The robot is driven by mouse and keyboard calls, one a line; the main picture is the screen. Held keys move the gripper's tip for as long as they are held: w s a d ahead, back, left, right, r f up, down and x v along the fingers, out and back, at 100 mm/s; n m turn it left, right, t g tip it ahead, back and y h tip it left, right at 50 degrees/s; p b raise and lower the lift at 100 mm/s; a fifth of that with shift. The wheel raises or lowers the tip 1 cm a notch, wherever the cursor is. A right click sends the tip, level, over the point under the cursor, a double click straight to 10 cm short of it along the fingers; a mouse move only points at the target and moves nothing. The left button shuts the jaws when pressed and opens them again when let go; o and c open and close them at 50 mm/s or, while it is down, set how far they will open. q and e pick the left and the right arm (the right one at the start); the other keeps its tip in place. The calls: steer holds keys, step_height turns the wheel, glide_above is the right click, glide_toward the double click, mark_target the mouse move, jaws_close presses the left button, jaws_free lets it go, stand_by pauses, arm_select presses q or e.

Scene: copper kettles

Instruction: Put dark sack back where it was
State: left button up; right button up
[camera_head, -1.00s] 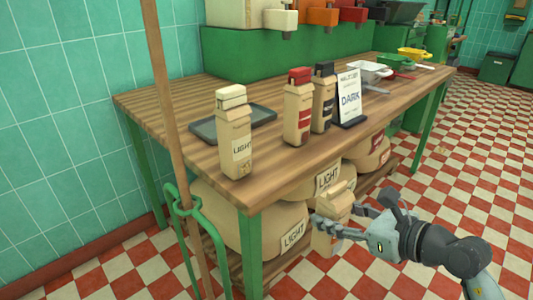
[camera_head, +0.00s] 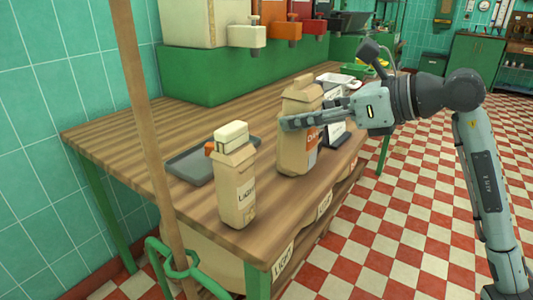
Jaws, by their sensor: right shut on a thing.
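A tan LIGHT bag (camera_head: 236,190) with a cream top stands at the front of the table. The red-topped and black-topped bags are hidden behind the held sack. My left gripper is out of view.
A dark tray (camera_head: 190,165) lies left of the held sack. A green stand (camera_head: 215,75) with dispensers is at the back. A wooden pole (camera_head: 150,130) rises in front at left. Large LIGHT sacks (camera_head: 205,262) lie under the table.

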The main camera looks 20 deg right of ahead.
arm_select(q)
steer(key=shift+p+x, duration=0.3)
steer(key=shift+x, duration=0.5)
arm_select(e)
steer(key=w+a+f, duration=0.4)
steer(key=a+f, duration=0.1)
steer(key=f, duration=0.3)
steer(key=shift+w, duration=0.15)
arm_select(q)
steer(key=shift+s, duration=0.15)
arm_select(e)
steer(key=shift+f, duration=0.15)
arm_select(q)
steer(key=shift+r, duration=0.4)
arm_select(e)
steer(key=o, duration=1.4)
steer(key=shift+c, duration=0.2)
